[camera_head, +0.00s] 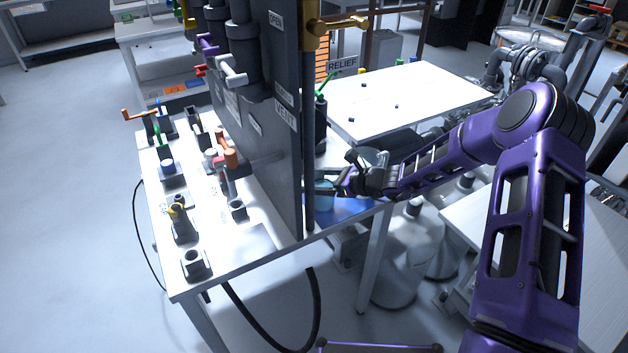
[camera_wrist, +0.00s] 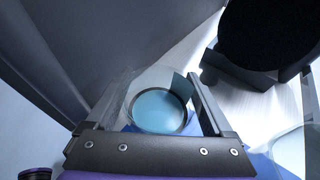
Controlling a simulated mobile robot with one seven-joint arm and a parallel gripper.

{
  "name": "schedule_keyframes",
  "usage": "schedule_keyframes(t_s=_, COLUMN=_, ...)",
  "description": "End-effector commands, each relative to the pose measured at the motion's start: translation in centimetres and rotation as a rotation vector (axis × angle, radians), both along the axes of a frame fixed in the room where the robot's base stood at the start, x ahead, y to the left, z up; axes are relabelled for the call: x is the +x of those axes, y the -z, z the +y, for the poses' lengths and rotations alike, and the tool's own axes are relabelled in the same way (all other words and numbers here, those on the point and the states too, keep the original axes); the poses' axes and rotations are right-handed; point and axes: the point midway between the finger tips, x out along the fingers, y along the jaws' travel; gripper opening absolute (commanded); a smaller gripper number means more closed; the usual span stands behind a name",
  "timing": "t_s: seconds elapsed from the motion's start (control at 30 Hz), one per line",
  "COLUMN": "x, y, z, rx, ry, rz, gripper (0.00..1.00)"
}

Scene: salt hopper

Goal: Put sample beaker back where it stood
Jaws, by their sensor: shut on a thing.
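My gripper (camera_head: 338,188) is at the right-hand side of the dark upright panel, just over the table's corner. In the wrist view its two fingers (camera_wrist: 157,84) are shut on the sample beaker (camera_wrist: 160,110), one on each side. The beaker is clear with a pale blue round bottom or content, seen from above. It also shows in the head view as a bluish shape (camera_head: 323,196), partly hidden by the panel's edge post and my gripper. A blue mat (camera_head: 350,214) lies below and beside it. I cannot tell whether the beaker touches the mat.
The tall dark panel (camera_head: 270,150) stands close left of my gripper. A dark round thing on a block (camera_wrist: 262,45) is near the fingers at upper right. A clear vessel (camera_wrist: 291,152) shows at the wrist view's right edge. Several valves and fittings stand left of the panel.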

Motion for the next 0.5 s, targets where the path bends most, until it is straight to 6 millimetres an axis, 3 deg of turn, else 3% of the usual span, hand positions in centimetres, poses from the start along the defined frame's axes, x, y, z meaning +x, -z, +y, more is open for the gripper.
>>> schedule_keyframes(t_s=0.5, x=0.01, y=1.11, z=0.01, rx=0.0, ry=0.0, rz=0.0, gripper=0.18)
